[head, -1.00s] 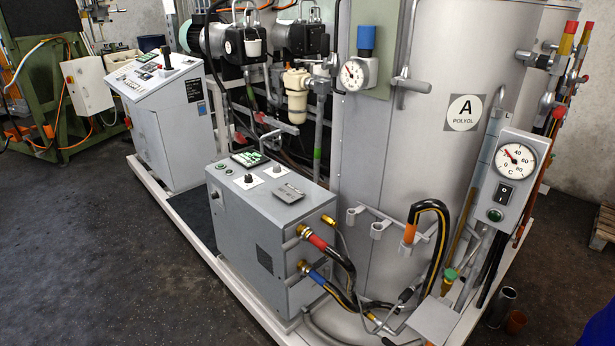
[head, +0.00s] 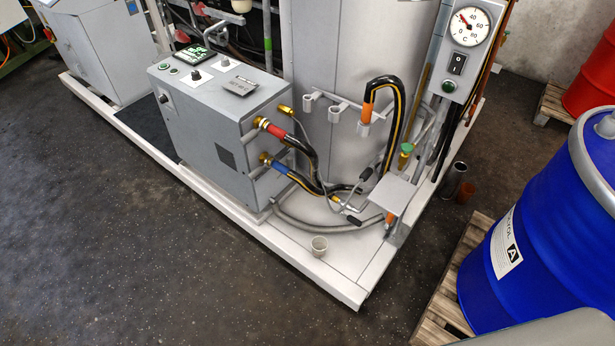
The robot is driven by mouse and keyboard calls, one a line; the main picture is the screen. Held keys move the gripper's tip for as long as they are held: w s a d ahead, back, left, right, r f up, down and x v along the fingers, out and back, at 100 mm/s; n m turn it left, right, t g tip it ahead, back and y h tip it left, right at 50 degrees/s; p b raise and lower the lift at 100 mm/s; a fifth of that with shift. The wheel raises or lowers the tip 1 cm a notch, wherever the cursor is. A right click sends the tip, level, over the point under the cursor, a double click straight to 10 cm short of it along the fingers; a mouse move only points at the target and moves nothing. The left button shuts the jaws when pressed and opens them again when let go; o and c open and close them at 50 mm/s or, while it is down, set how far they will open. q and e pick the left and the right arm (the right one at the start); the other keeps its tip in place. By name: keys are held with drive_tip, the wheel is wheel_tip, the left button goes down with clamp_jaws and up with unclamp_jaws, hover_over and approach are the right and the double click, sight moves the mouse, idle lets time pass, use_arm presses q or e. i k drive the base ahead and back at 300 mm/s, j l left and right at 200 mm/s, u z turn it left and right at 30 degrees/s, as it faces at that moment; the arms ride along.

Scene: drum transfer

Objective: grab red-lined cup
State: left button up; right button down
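A small pale cup (head: 319,246) stands upright near the front corner of the white machine base (head: 345,287). I cannot make out a red lining in it. Neither of my grippers is in view.
A blue drum (head: 530,250) stands on a wooden pallet (head: 440,310) at the right, with a red drum (head: 592,75) behind. Black hoses (head: 312,165) run from the grey box (head: 215,130) low over the base. The floor at front left is clear.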

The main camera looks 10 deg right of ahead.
sight(319, 243)
drive_tip(key=i+j+z, duration=0.1)
drive_tip(key=j, duration=0.25)
drive_tip(key=i+j+z, duration=0.1)
drive_tip(key=i+j, duration=0.15)
drive_tip(key=i+j+z, duration=0.1)
drive_tip(key=j, duration=0.4)
drive_tip(key=i+j+z, duration=0.1)
drive_tip(key=j, duration=0.3)
drive_tip(key=i+j+z, duration=0.1)
drive_tip(key=j, duration=0.3)
drive_tip(key=i, duration=0.1)
